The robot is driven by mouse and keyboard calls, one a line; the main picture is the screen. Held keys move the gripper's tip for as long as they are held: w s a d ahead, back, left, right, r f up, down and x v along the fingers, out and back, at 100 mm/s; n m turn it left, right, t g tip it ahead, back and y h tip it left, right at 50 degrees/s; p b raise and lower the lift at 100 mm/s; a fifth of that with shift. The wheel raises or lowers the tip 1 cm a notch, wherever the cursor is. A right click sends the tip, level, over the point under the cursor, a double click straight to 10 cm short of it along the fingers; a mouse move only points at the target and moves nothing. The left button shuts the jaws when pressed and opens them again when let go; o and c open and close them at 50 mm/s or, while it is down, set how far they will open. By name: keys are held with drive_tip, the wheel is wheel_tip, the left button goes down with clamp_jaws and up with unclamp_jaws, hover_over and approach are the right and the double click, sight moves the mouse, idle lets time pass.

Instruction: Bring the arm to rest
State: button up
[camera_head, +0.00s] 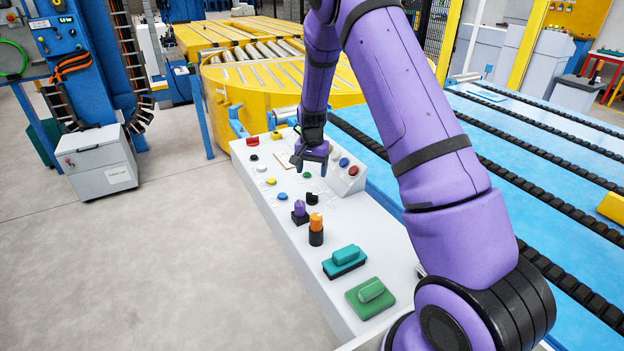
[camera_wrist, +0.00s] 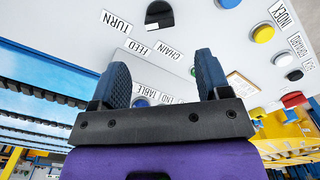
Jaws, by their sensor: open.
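My purple arm reaches over the white control panel (camera_head: 262,200), and my gripper (camera_head: 310,168) is above the panel's far half. In the wrist view my gripper (camera_wrist: 162,72) has its two dark fingers apart with nothing between them. The panel face (camera_wrist: 215,30) shows behind the fingers, with printed labels such as TURN, FEED, CHAIN and INDEX. A blue button (camera_wrist: 140,102) is partly hidden by the left finger. From these views I cannot tell the exact gap between the fingertips and the panel.
The panel bears a purple knob (camera_head: 299,208), an orange knob (camera_head: 316,224), a teal handle (camera_head: 345,257), a green handle (camera_head: 371,293) and several buttons. A blue conveyor bed (camera_head: 540,165) lies right, a yellow roller table (camera_head: 250,95) behind. Open floor (camera_head: 120,260) lies left.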

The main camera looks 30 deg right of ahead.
drive_tip(key=shift+r, duration=0.35)
drive_tip(key=shift+r, duration=0.1)
drive_tip(key=s+a+r+n+t, duration=0.1)
drive_tip(key=s+a+r+n, duration=0.15)
drive_tip(key=s+r, duration=0.8)
drive_tip(key=s+a+r+n+t, duration=0.2)
drive_tip(key=s+a+r, duration=0.25)
drive_tip(key=r, duration=1.15)
drive_tip(key=s+a+r+n+t, duration=0.1)
drive_tip(key=s+r+n, duration=0.1)
drive_tip(key=s, duration=1)
drive_tip(key=s+a+r+n+t, duration=0.1)
drive_tip(key=s+r, duration=0.3)
drive_tip(key=s, duration=0.8)
drive_tip(key=shift+s+a+r+n, duration=0.25)
drive_tip(key=shift+a+n, duration=0.1)
drive_tip(key=shift+n, duration=0.5)
drive_tip(key=shift+c, duration=0.4)
